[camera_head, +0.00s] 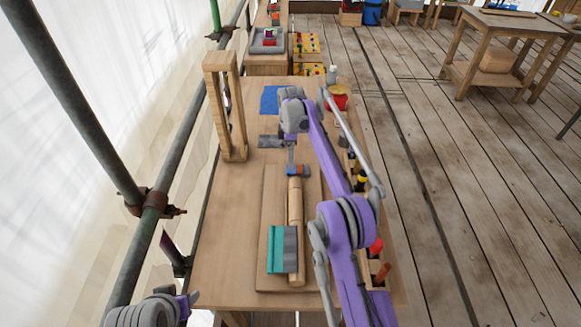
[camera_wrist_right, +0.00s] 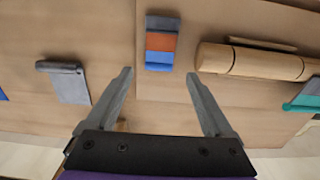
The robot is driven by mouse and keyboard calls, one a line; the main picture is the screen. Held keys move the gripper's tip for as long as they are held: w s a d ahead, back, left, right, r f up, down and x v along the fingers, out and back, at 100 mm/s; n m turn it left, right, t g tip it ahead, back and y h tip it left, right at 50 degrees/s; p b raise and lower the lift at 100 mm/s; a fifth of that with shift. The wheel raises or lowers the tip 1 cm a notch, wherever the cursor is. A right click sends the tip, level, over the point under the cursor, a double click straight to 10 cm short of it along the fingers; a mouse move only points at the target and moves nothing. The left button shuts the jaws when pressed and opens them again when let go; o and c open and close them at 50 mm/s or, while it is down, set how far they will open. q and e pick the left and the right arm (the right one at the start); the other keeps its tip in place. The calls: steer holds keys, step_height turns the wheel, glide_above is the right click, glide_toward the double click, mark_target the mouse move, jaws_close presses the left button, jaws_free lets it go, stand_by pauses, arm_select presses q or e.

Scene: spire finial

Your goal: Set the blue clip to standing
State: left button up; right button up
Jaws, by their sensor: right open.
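The fingers look apart from the clip.
A grey plate (camera_head: 271,141) and blue mat (camera_head: 270,100) lie farther back. A wooden frame (camera_head: 224,105) stands at left. Several tools line the table's right edge. The table's left front is clear.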

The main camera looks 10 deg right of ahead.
mark_target(295, 170)
step_height(295, 170, down, 5)
steer(key=shift+f, duration=0.15)
jaws_close()
stand_by(0.5)
